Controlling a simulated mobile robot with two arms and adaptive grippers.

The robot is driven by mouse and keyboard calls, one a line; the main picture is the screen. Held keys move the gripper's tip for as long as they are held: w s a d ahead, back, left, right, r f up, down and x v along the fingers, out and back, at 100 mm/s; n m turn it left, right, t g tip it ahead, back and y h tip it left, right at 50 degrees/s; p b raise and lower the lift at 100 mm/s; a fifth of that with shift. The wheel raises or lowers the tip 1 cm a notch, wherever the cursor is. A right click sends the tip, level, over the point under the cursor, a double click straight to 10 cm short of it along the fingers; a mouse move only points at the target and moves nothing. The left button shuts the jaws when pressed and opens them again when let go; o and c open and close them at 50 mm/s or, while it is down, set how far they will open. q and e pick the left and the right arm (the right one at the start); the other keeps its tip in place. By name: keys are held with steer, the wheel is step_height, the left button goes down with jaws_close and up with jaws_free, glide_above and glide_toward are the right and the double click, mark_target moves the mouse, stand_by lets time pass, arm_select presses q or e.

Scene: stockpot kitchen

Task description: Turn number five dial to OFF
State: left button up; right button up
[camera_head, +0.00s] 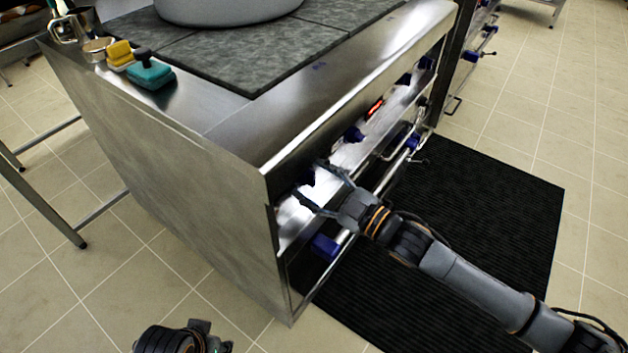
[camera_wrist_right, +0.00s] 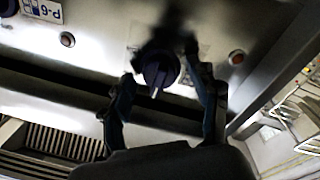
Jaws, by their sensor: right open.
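A dark blue dial (camera_head: 305,176) on the stove's steel front panel, the closest one to the near corner, sits between the fingers of my right gripper (camera_head: 309,179). In the right wrist view the dial (camera_wrist_right: 158,68) shows between the two open fingertips (camera_wrist_right: 167,78), with a light pointer mark on it. I see a gap on its right side; contact on the left is unclear. I cannot read a number five here. Another dial (camera_head: 353,134) sits farther along the panel. My left gripper (camera_head: 197,335) is partly in view at the bottom; its fingers are unclear.
A grey pot (camera_head: 228,10) stands on the dark cooktop (camera_head: 245,60). Yellow (camera_head: 119,52) and teal (camera_head: 151,72) sponge-like items lie on the left steel edge. A rail with blue fittings (camera_head: 325,247) runs below the panel. A black mat (camera_head: 500,200) covers the floor before the stove.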

steer(key=v, duration=1.2)
